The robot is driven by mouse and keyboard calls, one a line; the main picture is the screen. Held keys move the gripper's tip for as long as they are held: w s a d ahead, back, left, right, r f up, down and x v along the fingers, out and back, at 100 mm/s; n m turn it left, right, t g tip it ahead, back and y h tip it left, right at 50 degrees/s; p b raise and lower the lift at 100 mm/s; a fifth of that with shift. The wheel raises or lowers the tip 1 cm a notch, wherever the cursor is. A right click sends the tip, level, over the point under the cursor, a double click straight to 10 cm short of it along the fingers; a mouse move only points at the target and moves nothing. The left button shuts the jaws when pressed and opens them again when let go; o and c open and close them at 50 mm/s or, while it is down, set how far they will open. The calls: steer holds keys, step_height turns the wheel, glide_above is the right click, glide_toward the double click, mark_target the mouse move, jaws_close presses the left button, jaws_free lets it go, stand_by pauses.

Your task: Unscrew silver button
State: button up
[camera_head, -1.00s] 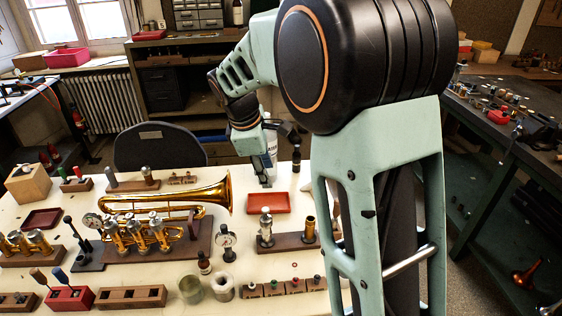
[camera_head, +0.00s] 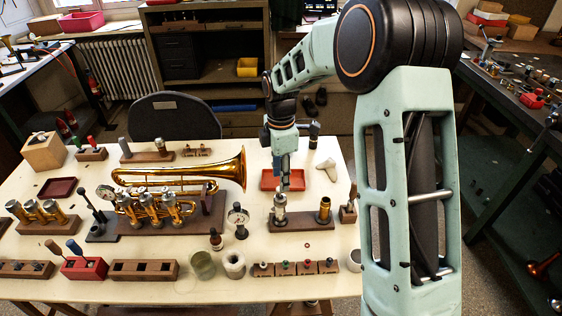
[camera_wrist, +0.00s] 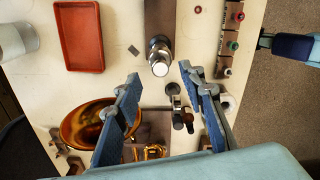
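The silver valve (camera_head: 280,211) stands upright on a wooden block (camera_head: 303,221) at the right of the bench, beside a brass cylinder. In the wrist view I look down on the round silver button (camera_wrist: 160,68) at its top. My gripper (camera_head: 284,184) hangs pointing down just above the silver valve. In the wrist view my gripper (camera_wrist: 159,74) is open, with its blue-padded fingers apart and the silver button between and a little beyond the tips. Nothing is held. The head view cannot show whether a finger touches the valve.
A red tray (camera_head: 270,179) lies behind the valve block. The brass trumpet (camera_head: 165,178) and a dial gauge (camera_head: 238,219) stand to the left. A brass cylinder (camera_head: 323,211) is close on the right. Small coloured buttons in a wooden rack (camera_head: 295,268) lie in front.

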steer(key=shift+f, duration=1.6)
jaws_close()
steer(key=shift+r+n+p, duration=0.15)
steer(key=shift+n+p, duration=0.4)
steer(key=shift+n, duration=0.45)
steer(key=shift+n+p, duration=0.55)
steer(key=shift+n, duration=1.05)
